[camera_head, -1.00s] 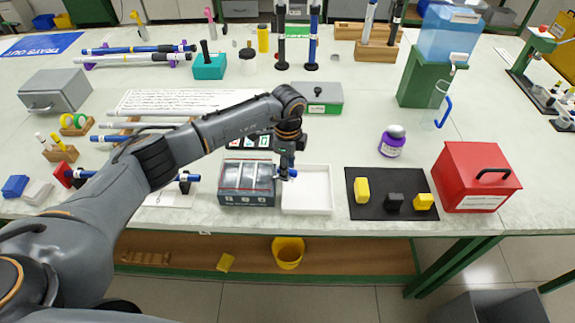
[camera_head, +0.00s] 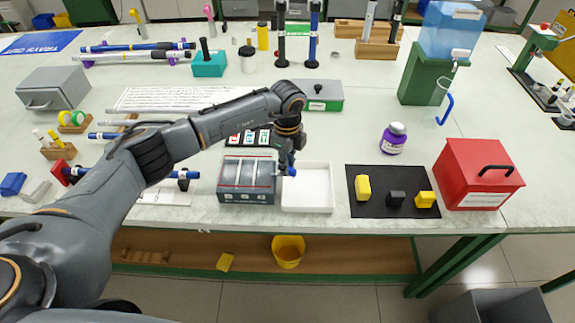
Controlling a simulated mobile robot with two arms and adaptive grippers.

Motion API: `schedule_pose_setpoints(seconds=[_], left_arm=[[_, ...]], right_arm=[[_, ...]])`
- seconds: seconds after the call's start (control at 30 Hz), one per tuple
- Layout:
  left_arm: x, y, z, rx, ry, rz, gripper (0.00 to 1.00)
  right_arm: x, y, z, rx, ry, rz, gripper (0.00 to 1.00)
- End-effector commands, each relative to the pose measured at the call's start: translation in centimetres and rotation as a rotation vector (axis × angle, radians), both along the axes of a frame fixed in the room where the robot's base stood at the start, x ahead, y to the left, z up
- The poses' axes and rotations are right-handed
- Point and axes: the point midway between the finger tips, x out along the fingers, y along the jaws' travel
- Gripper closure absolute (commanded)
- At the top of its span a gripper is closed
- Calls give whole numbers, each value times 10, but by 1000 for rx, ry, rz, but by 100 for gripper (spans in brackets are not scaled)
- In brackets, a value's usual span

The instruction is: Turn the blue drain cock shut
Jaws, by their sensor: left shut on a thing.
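My left gripper (camera_head: 286,166) points down at the right end of a grey box with a clear, sectioned top (camera_head: 247,180). It is shut on a small blue piece, which I take for the blue drain cock (camera_head: 292,171). The piece shows just right of the fingertips, near the box's upper right edge. The fingers hide part of it, and I cannot tell how it joins the box. My right gripper is not in view.
A white tray (camera_head: 307,199) stands right beside the box. A black mat (camera_head: 376,210) with yellow and black blocks and a red box (camera_head: 477,175) are further right. A green case (camera_head: 318,96) stands behind my wrist.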

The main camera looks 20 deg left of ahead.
Motion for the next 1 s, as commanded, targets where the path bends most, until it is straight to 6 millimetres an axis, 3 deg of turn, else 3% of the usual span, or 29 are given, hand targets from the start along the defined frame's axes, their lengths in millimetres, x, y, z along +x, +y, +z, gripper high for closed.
schedule_pose_setpoints(seconds=[1.0], left_arm=[[-7, 7, -2, 2, -4, -903, 100]], right_arm=[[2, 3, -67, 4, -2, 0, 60]])
